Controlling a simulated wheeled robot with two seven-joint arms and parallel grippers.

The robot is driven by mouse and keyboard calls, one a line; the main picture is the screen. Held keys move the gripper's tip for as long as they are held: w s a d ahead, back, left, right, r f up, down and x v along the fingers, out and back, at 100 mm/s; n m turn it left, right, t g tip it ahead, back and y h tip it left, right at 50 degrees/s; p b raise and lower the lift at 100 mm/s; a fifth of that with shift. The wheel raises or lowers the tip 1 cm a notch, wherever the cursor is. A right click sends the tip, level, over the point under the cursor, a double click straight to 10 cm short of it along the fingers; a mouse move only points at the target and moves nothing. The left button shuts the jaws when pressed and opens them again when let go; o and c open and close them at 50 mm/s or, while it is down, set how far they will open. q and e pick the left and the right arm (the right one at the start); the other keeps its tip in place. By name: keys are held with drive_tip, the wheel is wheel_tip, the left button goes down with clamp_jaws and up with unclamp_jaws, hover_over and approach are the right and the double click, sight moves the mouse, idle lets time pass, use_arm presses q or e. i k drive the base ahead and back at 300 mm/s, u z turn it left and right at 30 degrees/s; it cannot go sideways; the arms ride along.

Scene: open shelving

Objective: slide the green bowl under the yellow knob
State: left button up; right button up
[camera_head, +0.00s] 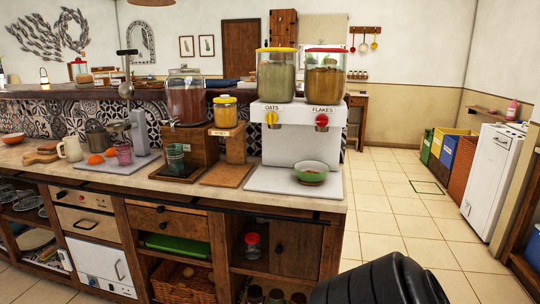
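The green bowl (311,167) sits upright on the light tray (262,181) in front of the white dispenser (303,147). Neither of my grippers shows in the head view.
A wooden stand with a yellow-lidded jar (225,111) and a drink dispenser (187,97) stand left of the white dispenser. The counter's right end (335,200) is close to the bowl. Open tiled floor (405,215) lies to the right.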

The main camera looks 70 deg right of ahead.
sight(311, 174)
drive_tip(key=z, duration=0.65)
drive_tip(key=i, duration=1.65)
drive_tip(key=z, duration=1.85)
drive_tip(key=i, duration=0.55)
drive_tip(key=z, duration=0.55)
